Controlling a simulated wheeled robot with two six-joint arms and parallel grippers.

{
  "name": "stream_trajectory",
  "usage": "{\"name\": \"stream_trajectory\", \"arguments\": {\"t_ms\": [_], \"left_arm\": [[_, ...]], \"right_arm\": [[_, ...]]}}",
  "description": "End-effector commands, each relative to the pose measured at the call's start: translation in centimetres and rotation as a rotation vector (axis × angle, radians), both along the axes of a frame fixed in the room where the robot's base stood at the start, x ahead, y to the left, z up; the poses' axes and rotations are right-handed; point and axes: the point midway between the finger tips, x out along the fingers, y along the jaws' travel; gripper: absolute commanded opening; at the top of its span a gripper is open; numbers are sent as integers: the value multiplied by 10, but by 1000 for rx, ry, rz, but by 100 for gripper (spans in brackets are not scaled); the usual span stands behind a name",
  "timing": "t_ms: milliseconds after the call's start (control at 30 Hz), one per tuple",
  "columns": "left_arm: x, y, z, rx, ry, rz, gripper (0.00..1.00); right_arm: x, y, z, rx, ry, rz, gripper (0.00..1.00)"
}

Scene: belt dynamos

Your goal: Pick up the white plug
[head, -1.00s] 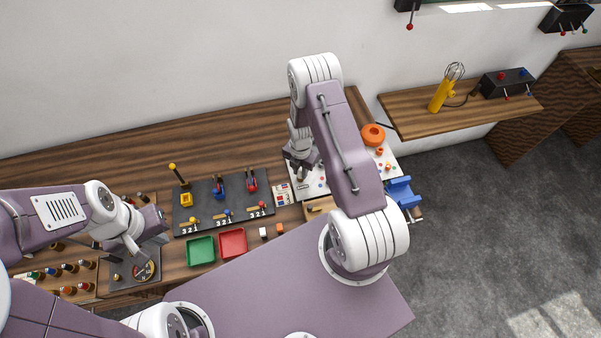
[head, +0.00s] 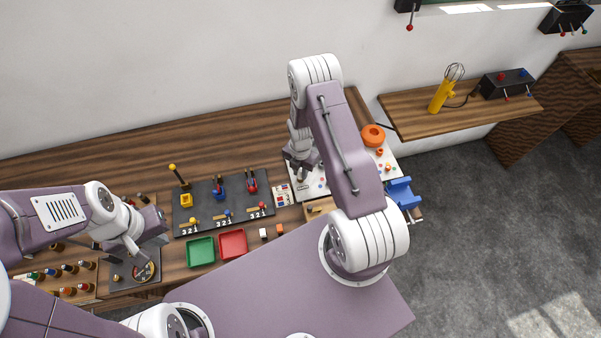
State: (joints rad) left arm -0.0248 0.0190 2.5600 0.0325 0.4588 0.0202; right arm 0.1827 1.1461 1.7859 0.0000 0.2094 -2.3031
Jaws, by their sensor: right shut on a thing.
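My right gripper (head: 299,164) points down at the left end of the white board (head: 316,188), partly behind my own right arm. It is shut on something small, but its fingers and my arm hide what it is. I cannot make out a white plug for certain. A small white block (head: 263,232) sits on the wooden table, right of the red tray and apart from both grippers. My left gripper (head: 140,238) hangs over the dark gauge panel (head: 118,281) at the left; whether its jaws are open is unclear.
A green tray (head: 201,251) and a red tray (head: 233,243) lie near the table's front edge. A dark lever panel (head: 223,205) stands behind them. The table's back strip is clear.

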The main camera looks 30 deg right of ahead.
Motion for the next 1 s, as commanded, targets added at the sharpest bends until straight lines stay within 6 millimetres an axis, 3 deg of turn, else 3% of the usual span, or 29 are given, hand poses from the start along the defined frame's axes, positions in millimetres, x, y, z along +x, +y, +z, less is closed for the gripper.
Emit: {"name": "stream_trajectory", "arguments": {"t_ms": [233,433,800,1000], "left_arm": [[0,0,-8,0,0,0,0],[0,0,-22,0,0,0,0],[0,0,-49,0,0,0,0],[0,0,-54,0,0,0,0]], "right_arm": [[1,0,12,0,-1,0,0],[0,-2,41,-1,-4,-2,0],[-39,-81,91,-2,-5,-7,0],[-50,-102,107,0,-1,-2,0]]}}
